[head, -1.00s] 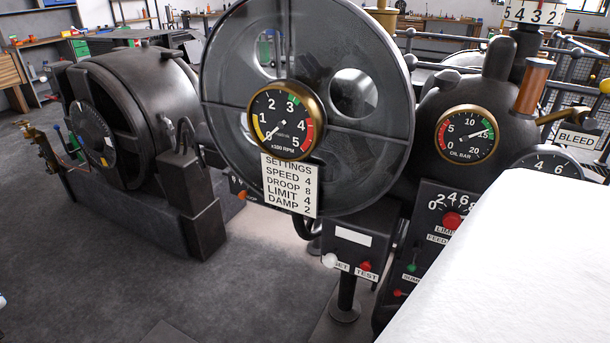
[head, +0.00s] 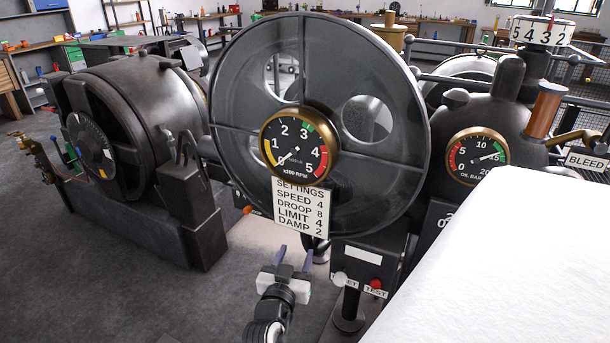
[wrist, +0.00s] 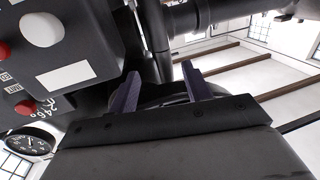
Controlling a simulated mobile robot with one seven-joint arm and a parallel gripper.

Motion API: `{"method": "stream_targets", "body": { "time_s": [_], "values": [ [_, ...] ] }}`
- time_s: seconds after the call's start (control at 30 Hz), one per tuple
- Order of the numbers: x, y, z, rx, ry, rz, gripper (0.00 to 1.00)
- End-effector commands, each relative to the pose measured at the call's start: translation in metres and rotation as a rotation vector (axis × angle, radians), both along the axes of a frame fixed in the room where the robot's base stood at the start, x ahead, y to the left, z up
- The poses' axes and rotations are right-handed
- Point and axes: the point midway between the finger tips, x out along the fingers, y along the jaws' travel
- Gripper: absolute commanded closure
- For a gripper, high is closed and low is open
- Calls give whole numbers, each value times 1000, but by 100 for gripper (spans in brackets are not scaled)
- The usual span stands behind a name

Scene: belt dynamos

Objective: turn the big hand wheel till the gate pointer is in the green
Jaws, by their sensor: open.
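A large dark wheel (head: 240,90) with a thick rim, flat spokes and round openings stands upright in the middle of the head view; I cannot tell if it is the hand wheel. My gripper (head: 294,254) is open and empty at the bottom middle, pointing up, below the settings plate (head: 301,208). In the wrist view its two purple fingers (wrist: 160,88) are apart with nothing held between them.
A button box (head: 358,268) with a white and a red button stands right of my gripper. A white slab (head: 500,265) fills the lower right. An oil gauge (head: 477,157) sits behind it. A dark dynamo (head: 140,120) stands left, with open floor (head: 60,290) before it.

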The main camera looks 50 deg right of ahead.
Motion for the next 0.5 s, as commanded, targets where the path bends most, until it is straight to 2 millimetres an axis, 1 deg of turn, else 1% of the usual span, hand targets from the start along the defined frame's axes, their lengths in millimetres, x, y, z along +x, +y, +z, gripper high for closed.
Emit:
{"method": "stream_targets", "body": {
  "time_s": [0.03, 0.3, 0.5],
  "values": [
    [5, -10, 4, -1, -2, -2, 51],
    [32, -61, 4, -1, -3, 1, 51],
    [47, -88, 3, -1, -2, 2, 51]
  ]
}}
